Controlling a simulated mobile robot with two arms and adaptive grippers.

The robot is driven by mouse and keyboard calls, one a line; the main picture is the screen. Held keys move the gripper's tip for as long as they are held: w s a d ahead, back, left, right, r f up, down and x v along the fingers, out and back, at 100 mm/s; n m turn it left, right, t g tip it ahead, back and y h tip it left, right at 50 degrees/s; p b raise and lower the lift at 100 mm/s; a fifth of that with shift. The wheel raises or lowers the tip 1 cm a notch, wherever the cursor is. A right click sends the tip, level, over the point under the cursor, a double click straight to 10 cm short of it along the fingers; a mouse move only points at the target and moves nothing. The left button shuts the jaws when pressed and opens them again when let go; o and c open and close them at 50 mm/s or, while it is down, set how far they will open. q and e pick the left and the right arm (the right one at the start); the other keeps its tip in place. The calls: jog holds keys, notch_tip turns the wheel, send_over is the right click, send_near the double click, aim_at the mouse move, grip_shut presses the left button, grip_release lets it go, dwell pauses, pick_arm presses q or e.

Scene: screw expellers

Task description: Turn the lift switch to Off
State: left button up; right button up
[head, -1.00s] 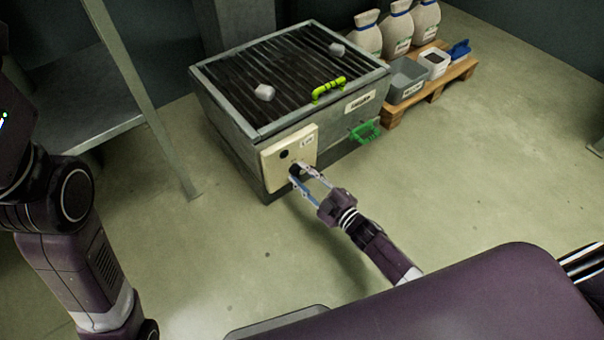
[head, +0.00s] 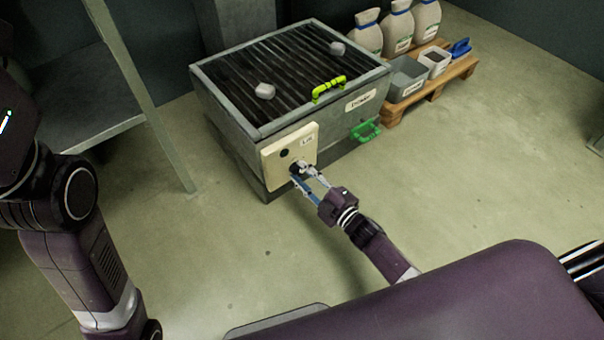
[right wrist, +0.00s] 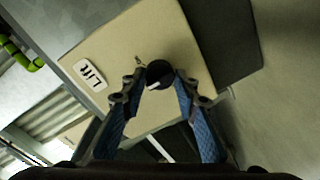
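The lift switch is a black round knob (head: 296,168) on a cream panel (head: 272,170) at the near corner of the grey machine. It also shows in the right wrist view (right wrist: 159,72), with a small white mark on its lower edge. A white "Lift" label (right wrist: 92,75) is on the same panel. My right gripper (head: 301,172) is at the panel with its two blue-padded fingers apart, one on each side of the knob. Narrow gaps seem to show beside the knob; firm contact is not clear. My left gripper is out of view.
The machine has a slatted top (head: 290,70) with two pale lumps and a yellow-green handle (head: 328,88). A green handle (head: 366,131) sticks out from its side. A pallet (head: 440,88) with bags and bins stands behind it. A metal shelf (head: 85,110) is at left.

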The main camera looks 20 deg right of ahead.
jog(key=o, duration=0.4)
jog(key=v, duration=1.2)
